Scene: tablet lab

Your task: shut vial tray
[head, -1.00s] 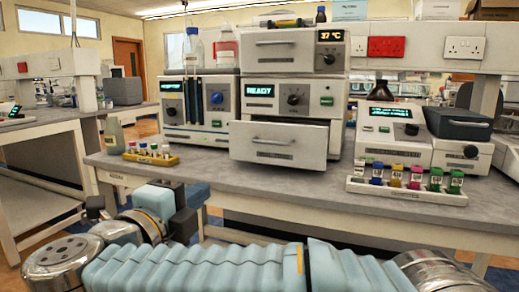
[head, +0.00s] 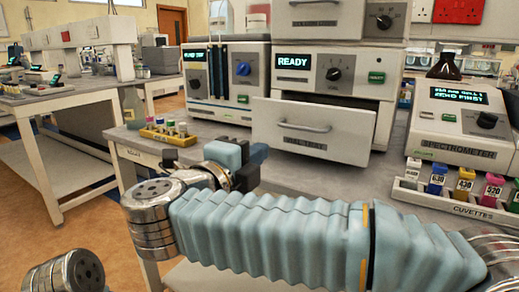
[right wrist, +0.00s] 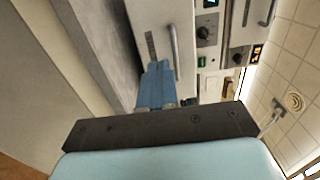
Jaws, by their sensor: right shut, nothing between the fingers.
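The vial tray (head: 314,131) is a pale drawer with a bar handle, low in the white unit whose display reads READY. It stands pulled out, with a dark gap above its front. My right gripper (head: 257,163) is in front of the tray's lower left in the head view, shut and empty. In the right wrist view its blue fingers (right wrist: 156,86) are together and point at the tray front (right wrist: 152,18), beside the handle. I cannot tell whether they touch it. My left gripper is out of view.
A yellow rack (head: 168,136) of vials stands on the bench to the left. A cuvette rack (head: 450,203) and a spectrometer (head: 462,128) stand to the right. A unit with a blue knob (head: 228,82) stands left of the tray's unit.

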